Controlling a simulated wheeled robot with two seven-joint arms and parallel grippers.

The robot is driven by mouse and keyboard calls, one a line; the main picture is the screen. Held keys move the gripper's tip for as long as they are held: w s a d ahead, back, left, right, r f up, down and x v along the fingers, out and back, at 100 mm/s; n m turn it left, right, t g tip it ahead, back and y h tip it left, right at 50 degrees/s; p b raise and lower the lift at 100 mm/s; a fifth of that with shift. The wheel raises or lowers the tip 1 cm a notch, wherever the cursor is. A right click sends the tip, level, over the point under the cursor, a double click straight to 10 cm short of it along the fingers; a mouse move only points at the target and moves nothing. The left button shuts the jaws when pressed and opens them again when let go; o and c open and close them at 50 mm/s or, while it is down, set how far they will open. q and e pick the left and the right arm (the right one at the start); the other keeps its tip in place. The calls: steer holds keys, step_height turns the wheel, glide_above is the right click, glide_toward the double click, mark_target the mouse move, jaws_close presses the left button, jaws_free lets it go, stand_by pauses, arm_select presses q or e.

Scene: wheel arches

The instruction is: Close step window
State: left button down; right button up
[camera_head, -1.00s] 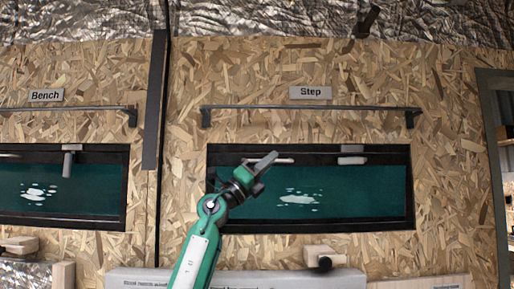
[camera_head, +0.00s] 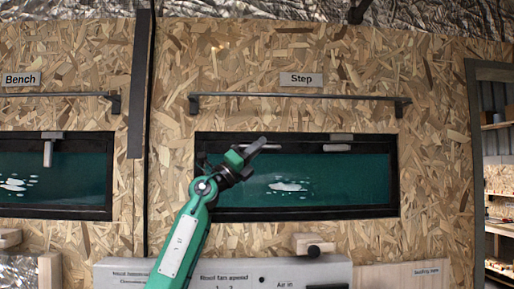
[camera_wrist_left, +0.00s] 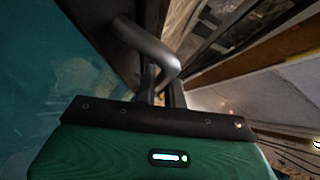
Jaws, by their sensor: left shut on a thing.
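The step window (camera_head: 350,178) is a wide teal pane in a black frame, below the "Step" sign (camera_head: 301,79) in the head view. Two pale handles show along its top edge, one at the left (camera_head: 270,146) and one at the right (camera_head: 337,148). My left gripper (camera_head: 255,147) is at the upper left of the pane, shut on the left handle. In the left wrist view a bent grey handle (camera_wrist_left: 150,45) runs down behind the dark edge of my gripper body, with teal pane to its left. My right gripper is out of view.
A dark rail (camera_head: 300,96) runs above the window. The bench window (camera_head: 70,176) is at the left. Below are a wooden block with a black knob (camera_head: 313,247) and a grey labelled panel (camera_head: 225,272). A doorway with shelves (camera_head: 497,190) is at the right.

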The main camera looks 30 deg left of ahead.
arm_select(q)
steer(key=c, duration=1.8)
jaws_free()
steer(key=shift+a+r, duration=0.15)
steer(key=shift+r, duration=0.05)
steer(key=shift+o, duration=0.2)
steer(key=shift+w+f, duration=0.15)
steer(key=shift+w, duration=0.05)
steer(key=shift+f, duration=0.1)
steer(key=b+v, duration=0.6)
steer(key=v, duration=0.7)
steer(key=shift+s+a+f+b, duration=0.15)
steer(key=shift+s+a+b, duration=0.05)
steer(key=shift+s+b, duration=0.1)
